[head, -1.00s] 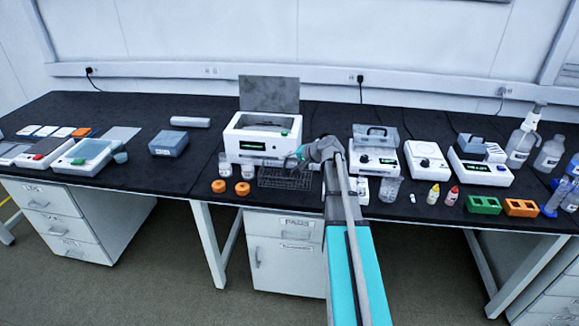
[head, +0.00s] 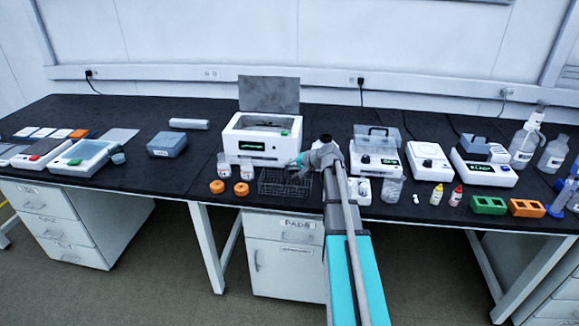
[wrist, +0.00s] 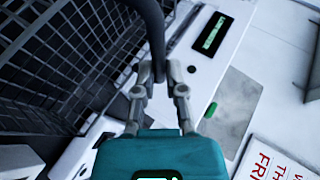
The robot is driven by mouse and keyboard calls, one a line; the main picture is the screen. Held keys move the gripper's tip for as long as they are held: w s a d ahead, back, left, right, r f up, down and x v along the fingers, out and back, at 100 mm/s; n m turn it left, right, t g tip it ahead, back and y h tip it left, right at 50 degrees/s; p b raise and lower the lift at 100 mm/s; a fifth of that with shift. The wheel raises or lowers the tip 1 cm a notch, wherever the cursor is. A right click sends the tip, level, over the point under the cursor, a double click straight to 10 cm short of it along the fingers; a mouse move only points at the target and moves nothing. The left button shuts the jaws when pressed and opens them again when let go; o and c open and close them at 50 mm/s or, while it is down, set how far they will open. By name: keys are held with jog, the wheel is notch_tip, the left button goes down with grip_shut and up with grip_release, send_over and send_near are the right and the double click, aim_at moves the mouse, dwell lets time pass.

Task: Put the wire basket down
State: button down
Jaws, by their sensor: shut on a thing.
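The wire basket (head: 285,184), dark mesh, is in front of the white open-lidded instrument, near the bench's front edge. In the wrist view the basket's mesh wall (wrist: 60,70) fills the upper left, and its dark curved handle (wrist: 152,25) rises between my fingers. My gripper (wrist: 158,75) is shut on that handle; in the head view my gripper (head: 298,162) is at the basket's top. The basket looks level. I cannot tell whether its underside touches the black bench top (head: 150,190).
The white instrument (head: 262,140) stands close behind the basket. A clear beaker (head: 392,190) and a grey-lidded device (head: 375,155) stand to the right, beyond my arm. The bench's front edge is close.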

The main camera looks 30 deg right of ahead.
jog(key=shift+f, duration=0.15)
jog(key=c, duration=0.7)
grip_release()
jog(key=shift+a, duration=0.1)
jog(key=shift+r, duration=0.25)
jog(key=shift+s+r+p, duration=0.2)
jog(key=shift+s+p, duration=0.05)
jog(key=shift+p, duration=0.1)
jog(key=shift+p+v, duration=2.85)
jog(key=shift+v, duration=2.9)
jog(key=shift+w+f, duration=0.1)
